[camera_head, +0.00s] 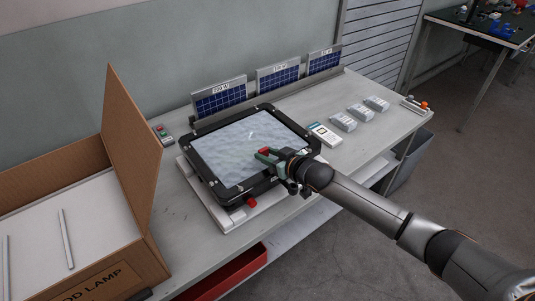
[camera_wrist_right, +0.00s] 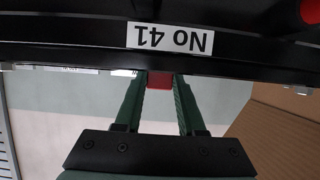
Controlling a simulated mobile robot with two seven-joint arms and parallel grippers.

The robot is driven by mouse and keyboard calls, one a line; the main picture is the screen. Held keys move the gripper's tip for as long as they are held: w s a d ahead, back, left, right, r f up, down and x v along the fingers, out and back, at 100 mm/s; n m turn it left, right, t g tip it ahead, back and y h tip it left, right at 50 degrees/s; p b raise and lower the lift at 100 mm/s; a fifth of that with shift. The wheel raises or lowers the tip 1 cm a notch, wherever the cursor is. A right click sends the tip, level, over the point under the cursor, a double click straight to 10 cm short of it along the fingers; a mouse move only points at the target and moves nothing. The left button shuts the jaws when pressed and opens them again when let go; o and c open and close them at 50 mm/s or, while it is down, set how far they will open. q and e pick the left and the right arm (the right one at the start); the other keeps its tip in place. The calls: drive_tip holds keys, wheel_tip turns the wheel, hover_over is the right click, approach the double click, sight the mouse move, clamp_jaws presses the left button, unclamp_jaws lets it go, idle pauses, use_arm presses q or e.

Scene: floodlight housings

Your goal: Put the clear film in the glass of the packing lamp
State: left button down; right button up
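The lamp (camera_head: 203,178) lies face up on a pale stand on the bench, a black frame with screws around a pale glass (camera_head: 232,150). The glass has a wavy whitish sheen. I cannot make out a separate clear film. My right gripper (camera_head: 266,154) is over the lamp's near right part. In the wrist view, its green fingers (camera_wrist_right: 160,82) stand a little apart with a small red piece (camera_wrist_right: 160,79) between them, seemingly touching both. Whether the red piece joins a film is unclear. A black edge labelled "No 41" (camera_wrist_right: 170,38) crosses that view. My left gripper is not in view.
An open cardboard box (camera_head: 132,150) with a lamp label stands at the left. Small solar panels (camera_head: 278,78) line the back of the bench. Several grey blocks (camera_head: 343,122) and a white card (camera_head: 324,134) lie right of the lamp. A red knob (camera_head: 250,202) sits at its near side.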

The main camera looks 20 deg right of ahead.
drive_tip(key=o, duration=0.4)
drive_tip(key=shift+r, duration=0.3)
drive_tip(key=shift+s+d, duration=0.15)
drive_tip(key=shift+s, duration=0.15)
drive_tip(key=p+v, duration=0.1)
drive_tip(key=v, duration=1)
drive_tip(key=s+a+f+g, duration=0.1)
drive_tip(key=s+f, duration=0.6)
drive_tip(key=s, duration=0.1)
drive_tip(key=s+a+f+m+g+h, duration=0.1)
drive_tip(key=s+a+f, duration=0.1)
drive_tip(key=s+f, duration=0.5)
drive_tip(key=s+a+f+m+g+h, duration=0.1)
drive_tip(key=s+a+f, duration=0.1)
drive_tip(key=s+f, duration=0.5)
drive_tip(key=shift+s, duration=1.15)
